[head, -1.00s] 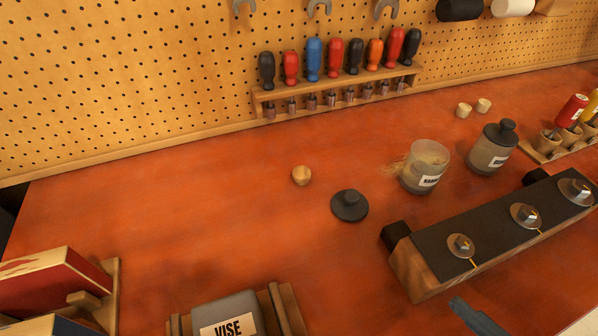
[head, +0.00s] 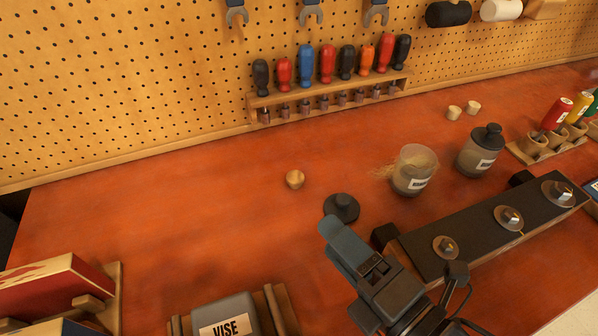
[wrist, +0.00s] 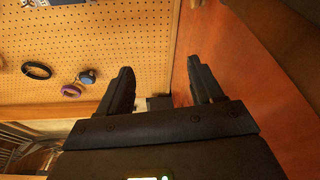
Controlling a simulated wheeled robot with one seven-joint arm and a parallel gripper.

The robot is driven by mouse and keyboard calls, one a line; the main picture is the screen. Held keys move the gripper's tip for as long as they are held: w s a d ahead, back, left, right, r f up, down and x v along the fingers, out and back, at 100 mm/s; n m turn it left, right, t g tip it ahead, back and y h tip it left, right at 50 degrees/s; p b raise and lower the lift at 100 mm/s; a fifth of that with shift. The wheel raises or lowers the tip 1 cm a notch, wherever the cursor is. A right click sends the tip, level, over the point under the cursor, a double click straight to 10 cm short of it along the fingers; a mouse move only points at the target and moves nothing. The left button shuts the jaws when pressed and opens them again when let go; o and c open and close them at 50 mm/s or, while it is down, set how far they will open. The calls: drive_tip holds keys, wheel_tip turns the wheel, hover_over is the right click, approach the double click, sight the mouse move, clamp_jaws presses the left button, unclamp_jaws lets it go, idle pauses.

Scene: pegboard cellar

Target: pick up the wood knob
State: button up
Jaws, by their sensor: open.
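A small light wood knob (head: 295,179) stands alone on the red-brown bench top, left of centre in the head view. Two similar wooden pieces (head: 453,112) (head: 472,107) sit farther back on the right. My gripper (head: 333,230) is in front of the lone knob and a little to its right, apart from it. The wrist view shows my gripper (wrist: 160,78) with its two fingers spread and nothing between them. No knob shows in the wrist view.
A black lid (head: 341,208) lies near my gripper. An open jar (head: 413,171), a lidded jar (head: 479,152) and a dark-topped block with bolts (head: 490,232) are to the right. A screwdriver rack (head: 330,95) stands behind. The bench left of the knob is clear.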

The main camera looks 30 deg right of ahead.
drive_tip(key=w+r+n, duration=0.2)
drive_tip(key=w+n, duration=0.1)
drive_tip(key=n+g+h+p, duration=0.1)
drive_tip(key=n+g+h, duration=0.25)
drive_tip(key=n, duration=0.35)
approach(297, 179)
drive_tip(key=shift+w+a+r+h, duration=0.25)
drive_tip(key=shift+w+a+r, duration=0.1)
drive_tip(key=shift+r, duration=0.15)
drive_tip(key=shift+w+d+f+n+g+h, duration=0.2)
drive_tip(key=shift+w+n, duration=0.1)
drive_tip(key=shift+n, duration=0.25)
drive_tip(key=shift+w+d+f+n+g+h, duration=0.1)
drive_tip(key=shift+w+f+n+h, duration=0.15)
drive_tip(key=shift+n, duration=0.3)
drive_tip(key=shift+a+f+p+x, duration=0.1)
drive_tip(key=shift+p+x, duration=0.2)
drive_tip(key=shift+x, duration=1.65)
drive_tip(key=shift+a+f+p+x, duration=0.15)
drive_tip(key=shift+p+x, duration=0.15)
drive_tip(key=shift+x, duration=1.6)
drive_tip(key=shift+c, duration=0.3)
drive_tip(key=c, duration=1)
